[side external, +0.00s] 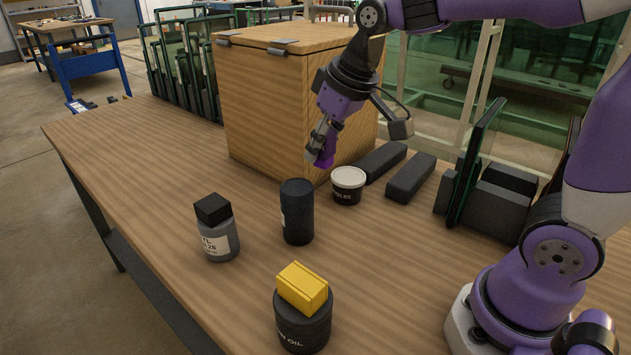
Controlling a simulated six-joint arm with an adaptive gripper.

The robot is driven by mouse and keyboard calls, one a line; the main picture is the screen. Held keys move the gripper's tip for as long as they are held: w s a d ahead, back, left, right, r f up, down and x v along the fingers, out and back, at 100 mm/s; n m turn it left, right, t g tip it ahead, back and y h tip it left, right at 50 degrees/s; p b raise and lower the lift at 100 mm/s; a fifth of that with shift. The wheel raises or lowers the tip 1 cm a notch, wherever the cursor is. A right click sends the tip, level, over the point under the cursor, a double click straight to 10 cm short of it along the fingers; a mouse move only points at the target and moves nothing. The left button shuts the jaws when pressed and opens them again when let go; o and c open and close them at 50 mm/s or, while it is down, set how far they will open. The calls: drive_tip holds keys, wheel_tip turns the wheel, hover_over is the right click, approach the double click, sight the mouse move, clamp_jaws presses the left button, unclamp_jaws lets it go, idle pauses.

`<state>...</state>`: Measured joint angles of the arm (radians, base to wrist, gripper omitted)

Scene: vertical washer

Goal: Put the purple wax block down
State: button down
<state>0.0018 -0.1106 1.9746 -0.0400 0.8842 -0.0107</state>
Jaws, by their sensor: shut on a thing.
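My gripper (316,152) is in front of the wooden box, pointing down, above the table and behind the dark cylinder. It is shut on the purple wax block (326,153), a small purple piece showing at the fingertips. The gripper's fingers hide part of the block. The block appears to be held above the table (150,210), up and to the left of the white-lidded tub (348,183); the exact height cannot be told.
A yellow block (302,287) lies on a dark oil container (303,325) in front. A grey bottle (217,232) and dark cylinder (297,212) stand nearby. The wooden box (265,105) is behind. Dark bars (410,178) lie at right. The table's left side is clear.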

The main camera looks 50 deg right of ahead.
drive_tip(key=w+f+n+y, duration=0.1)
drive_tip(key=w+f+n, duration=0.15)
drive_tip(key=w, duration=0.65)
drive_tip(key=w+f+n, duration=0.1)
drive_tip(key=w+f, duration=0.3)
drive_tip(key=w, duration=0.5)
drive_tip(key=f, duration=0.6)
drive_tip(key=shift+w+d, duration=0.25)
drive_tip(key=shift+w, duration=0.05)
drive_tip(key=shift+f, duration=2.15)
drive_tip(key=c, duration=0.6)
unclamp_jaws()
drive_tip(key=shift+f, duration=0.15)
